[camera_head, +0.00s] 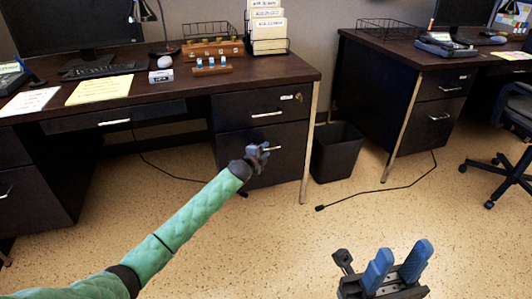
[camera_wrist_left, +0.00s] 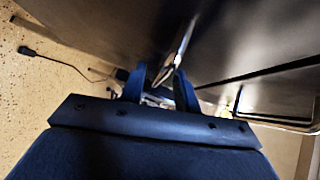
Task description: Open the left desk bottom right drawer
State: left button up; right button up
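The left desk's bottom right drawer (camera_head: 228,150) is dark and looks closed, below the upper right drawer (camera_head: 240,107). Its metal handle (camera_head: 271,149) shows just right of my left gripper (camera_head: 262,148), which is at the drawer front. In the left wrist view the silver handle (camera_wrist_left: 180,42) runs down toward the space between the two blue fingertips (camera_wrist_left: 161,72). These fingers stand apart; whether they touch the handle I cannot tell. My right gripper (camera_head: 403,252) is low at the right with its blue fingers apart and empty, away from the desk.
A black waste bin (camera_head: 336,153) stands right of the desk leg (camera_head: 309,150). A black cable (camera_head: 385,190) lies on the floor near the right desk (camera_head: 388,55). An office chair (camera_head: 510,150) is at the far right.

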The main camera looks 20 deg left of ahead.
pick_arm(q)
jog(key=shift+w+d, duration=0.15)
jog(key=shift+w, duration=0.45)
jog(key=shift+c, duration=0.3)
grip_shut()
jog(key=shift+f, duration=0.1)
